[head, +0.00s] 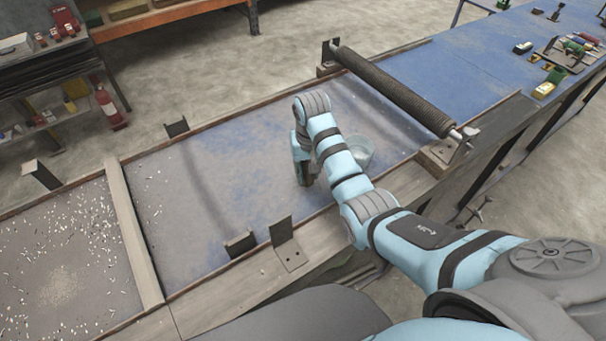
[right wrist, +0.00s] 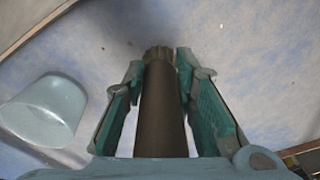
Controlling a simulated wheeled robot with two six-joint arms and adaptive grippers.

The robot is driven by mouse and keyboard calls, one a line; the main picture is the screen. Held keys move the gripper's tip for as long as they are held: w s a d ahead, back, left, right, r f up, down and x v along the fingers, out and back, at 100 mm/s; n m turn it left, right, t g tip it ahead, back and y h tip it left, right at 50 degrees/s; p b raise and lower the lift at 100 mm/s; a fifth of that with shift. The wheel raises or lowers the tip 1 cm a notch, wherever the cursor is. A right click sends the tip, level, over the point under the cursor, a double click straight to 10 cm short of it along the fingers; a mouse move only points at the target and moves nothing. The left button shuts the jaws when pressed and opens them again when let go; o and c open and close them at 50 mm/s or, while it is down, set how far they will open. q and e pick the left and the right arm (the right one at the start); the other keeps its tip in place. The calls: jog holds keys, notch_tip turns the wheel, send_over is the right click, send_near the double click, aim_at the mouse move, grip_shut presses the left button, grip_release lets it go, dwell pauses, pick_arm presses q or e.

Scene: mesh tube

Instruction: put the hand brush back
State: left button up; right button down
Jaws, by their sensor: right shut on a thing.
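My right gripper (head: 303,175) hangs low over the blue-grey dusty bed, left of a pale cup-like container (head: 359,151). In the right wrist view its two teal fingers (right wrist: 160,68) are shut on a dark, round, upright-looking piece with a ridged end, which I take to be the hand brush (right wrist: 163,112). Its bristles do not show clearly, and my arm hides most of it in the head view. The pale container also shows at the left of the right wrist view (right wrist: 42,110), apart from the fingers. My left gripper is not in view.
A dark mesh roller (head: 395,90) lies across the bed on end brackets. A wooden crossbar (head: 133,235) separates a litter-strewn section at left. Small metal brackets (head: 287,243) stand along the rails.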

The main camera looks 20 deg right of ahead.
jog(key=shift+f, duration=0.95)
jog(key=c, duration=1.3)
grip_release()
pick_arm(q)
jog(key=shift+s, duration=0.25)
